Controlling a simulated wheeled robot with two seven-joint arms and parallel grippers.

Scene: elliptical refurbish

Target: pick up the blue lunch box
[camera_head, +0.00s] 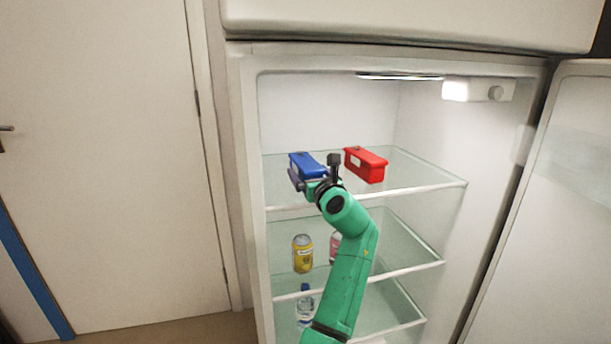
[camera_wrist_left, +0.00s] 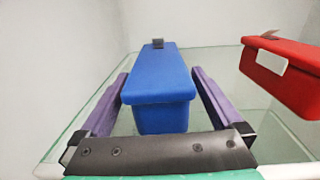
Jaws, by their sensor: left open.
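The blue lunch box (camera_head: 307,165) stands on the top glass shelf of the open fridge, left of the red lunch box (camera_head: 366,164). My left gripper (camera_head: 304,180) is at the front of the blue box in the head view. In the left wrist view the blue lunch box (camera_wrist_left: 158,80) lies between the two open purple fingers (camera_wrist_left: 160,100), one on each side. A narrow gap shows on the right; on the left the finger is very close, and I cannot tell whether it touches. The red lunch box (camera_wrist_left: 285,72) is to the right. My right gripper is not in view.
The top glass shelf (camera_head: 420,178) has free room right of the red box. A yellow can (camera_head: 302,254), a partly hidden pink item (camera_head: 335,246) and a bottle (camera_head: 305,308) stand on lower shelves. The fridge door (camera_head: 545,220) is open at the right.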

